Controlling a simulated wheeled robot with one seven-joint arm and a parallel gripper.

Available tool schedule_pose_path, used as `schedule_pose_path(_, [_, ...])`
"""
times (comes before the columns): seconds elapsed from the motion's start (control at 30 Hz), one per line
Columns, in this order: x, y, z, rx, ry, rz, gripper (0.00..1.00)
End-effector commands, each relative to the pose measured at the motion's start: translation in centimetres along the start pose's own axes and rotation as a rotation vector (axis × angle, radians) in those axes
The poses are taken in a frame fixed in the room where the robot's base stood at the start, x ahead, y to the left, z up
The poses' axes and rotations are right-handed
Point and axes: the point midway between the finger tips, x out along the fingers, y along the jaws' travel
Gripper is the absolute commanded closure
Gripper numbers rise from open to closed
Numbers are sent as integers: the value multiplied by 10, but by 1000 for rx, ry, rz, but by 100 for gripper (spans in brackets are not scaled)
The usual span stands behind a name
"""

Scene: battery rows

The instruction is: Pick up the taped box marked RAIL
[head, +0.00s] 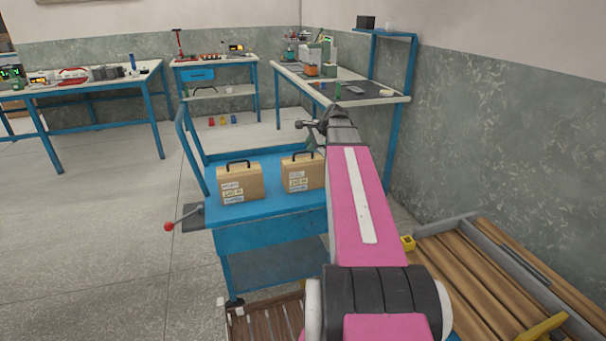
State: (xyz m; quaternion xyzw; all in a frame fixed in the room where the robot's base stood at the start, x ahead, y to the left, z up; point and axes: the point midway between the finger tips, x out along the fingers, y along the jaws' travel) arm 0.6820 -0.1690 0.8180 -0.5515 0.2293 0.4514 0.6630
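Two tan boxes with black handles stand upright on a blue cart (273,207). The left box (240,183) shows whole, with white and blue labels on its front. The right box (301,173) has similar labels, and my pink arm hides its right edge. The label print is too small for me to tell which box is marked RAIL. My gripper (308,125) is at the far end of my arm, above and beyond the right box in the picture. It appears apart from both boxes. Its fingers are too small and overlapped to show whether they are open.
A red-knobbed lever (169,227) sticks out at the cart's left. A tray of wooden slats (480,280) lies at the lower right. A workbench (349,93) with tools stands behind, and another bench (100,85) is at the left. The floor left of the cart is clear.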

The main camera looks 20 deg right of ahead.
Motion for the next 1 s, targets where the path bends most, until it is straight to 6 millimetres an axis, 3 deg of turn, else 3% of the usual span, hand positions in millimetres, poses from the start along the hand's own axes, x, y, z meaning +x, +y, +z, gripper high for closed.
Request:
schedule_pose_path(0.17, [10,0,1,-1,1,0,81])
schedule_pose_path(0.5, [52,0,6,-1,1,0,81])
schedule_pose_path(0.73, [55,1,7,-1,1,-1,81])
schedule_pose_path(0.77, [54,1,7,-1,1,-1,85])
schedule_pose_path(0.8, [54,1,7,-1,1,-1,98])
schedule_pose_path(0.83, [54,1,7,-1,1,-1,100])
schedule_pose_path(1.0, [54,1,7,-3,2,0,100])
